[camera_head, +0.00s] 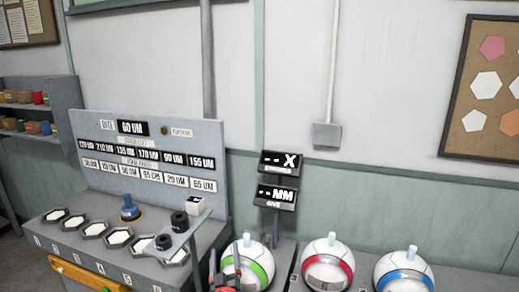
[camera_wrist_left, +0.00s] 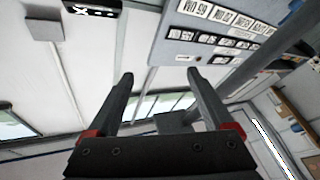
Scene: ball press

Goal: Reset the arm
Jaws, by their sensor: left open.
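My left gripper (camera_head: 225,262) shows at the bottom of the head view, with dark fingers pointing up and red parts at their base. It is in front of the left edge of the white ball with a green band (camera_head: 256,262) and hides part of it. Whether it touches the ball cannot be told. In the left wrist view the gripper (camera_wrist_left: 159,82) is open, with two dark fingers spread apart and nothing between them. My right gripper is in neither view.
A grey bench (camera_head: 50,229) carries several hexagonal pads and a blue-handled tool (camera_head: 130,208) before a label board (camera_head: 150,130). A red-banded ball (camera_head: 327,265) and a blue-banded ball (camera_head: 404,270) stand to the right. Black displays (camera_head: 280,163) stand behind. Open space lies between the wrist view's fingers.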

